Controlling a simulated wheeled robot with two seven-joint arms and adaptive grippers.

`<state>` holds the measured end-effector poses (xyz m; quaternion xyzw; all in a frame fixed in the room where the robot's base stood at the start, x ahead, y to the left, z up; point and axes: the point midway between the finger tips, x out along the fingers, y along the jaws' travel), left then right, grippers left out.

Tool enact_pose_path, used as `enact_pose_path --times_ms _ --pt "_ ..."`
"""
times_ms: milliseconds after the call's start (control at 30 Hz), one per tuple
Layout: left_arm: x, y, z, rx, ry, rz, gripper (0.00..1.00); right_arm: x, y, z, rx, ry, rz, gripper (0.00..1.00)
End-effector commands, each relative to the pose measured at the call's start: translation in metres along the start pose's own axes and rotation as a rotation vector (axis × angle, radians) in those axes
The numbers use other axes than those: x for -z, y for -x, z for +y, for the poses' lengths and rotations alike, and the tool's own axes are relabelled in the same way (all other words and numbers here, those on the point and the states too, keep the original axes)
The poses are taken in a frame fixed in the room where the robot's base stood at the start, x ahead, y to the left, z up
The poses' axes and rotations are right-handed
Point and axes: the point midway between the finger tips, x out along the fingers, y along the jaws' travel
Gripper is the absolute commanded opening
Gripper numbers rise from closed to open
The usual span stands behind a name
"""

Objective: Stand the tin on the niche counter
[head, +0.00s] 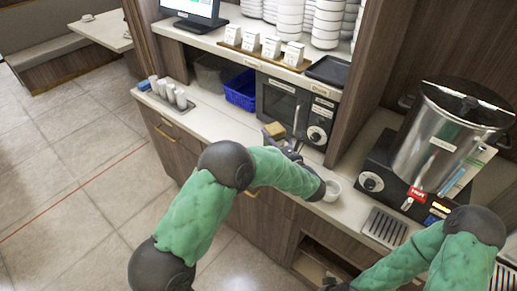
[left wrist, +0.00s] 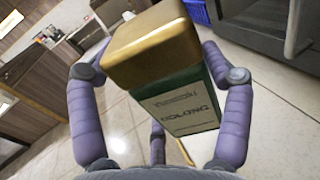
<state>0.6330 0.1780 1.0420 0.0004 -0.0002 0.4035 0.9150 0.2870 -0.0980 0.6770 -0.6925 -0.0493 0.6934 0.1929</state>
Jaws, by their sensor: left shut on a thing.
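The tin (left wrist: 175,85) has a gold lid and a dark green body with a pale label reading "OOLONG". In the left wrist view it sits between the purple fingers of my left gripper (left wrist: 160,95), which is shut on it. In the head view the tin's gold lid (head: 273,129) shows in front of the microwave, over the niche counter (head: 218,124). Whether the tin touches the counter I cannot tell. My left gripper (head: 284,146) partly hides the tin there. My right gripper (head: 336,285) shows only as a dark piece at the bottom edge.
The microwave (head: 283,103) and a blue basket (head: 241,90) stand at the niche's back. Several cups (head: 171,93) stand on a tray at the counter's left. A white cup (head: 332,190) is right of my left gripper. A steel urn (head: 440,135) stands farther right.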

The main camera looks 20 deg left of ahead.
Motion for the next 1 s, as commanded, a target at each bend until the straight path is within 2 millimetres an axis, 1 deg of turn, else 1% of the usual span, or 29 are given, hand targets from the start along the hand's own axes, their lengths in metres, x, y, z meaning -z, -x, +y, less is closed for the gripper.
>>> enact_pose_path --times_ms 33,100,233,333,567,633,733,833,1000 --pt "0.007 -0.012 0.001 -0.005 0.001 -0.001 0.4 0.0 -0.005 0.002 0.0 0.0 0.0 0.45" --pt "0.021 -0.021 0.001 -0.003 -0.002 0.0 0.4 0.0 -0.009 0.003 0.0 0.0 0.0 0.45" --pt "0.04 -0.038 0.001 -0.002 -0.001 0.0 0.4 0.001 -0.015 0.005 0.0 0.0 0.0 0.45" --pt "0.049 -0.046 0.001 -0.001 0.0 -0.002 0.4 0.001 -0.018 0.006 0.0 0.0 0.0 0.45" --pt "0.059 -0.055 0.001 -0.001 0.001 -0.001 0.4 0.001 -0.02 0.007 0.0 0.0 0.0 0.45" --pt "0.065 -0.06 0.001 -0.001 0.0 0.0 0.4 0.001 -0.023 0.008 0.0 0.0 0.0 0.45" --pt "0.082 -0.059 0.0 0.001 -0.001 0.0 0.4 0.001 -0.03 0.011 0.0 0.0 0.0 0.45" --pt "0.093 -0.059 0.001 0.001 0.001 -0.002 0.4 0.001 -0.035 0.012 0.0 0.0 0.0 0.45" --pt "0.093 -0.059 0.001 0.0 0.002 -0.003 0.4 0.001 -0.034 0.012 0.0 0.0 0.0 0.45"
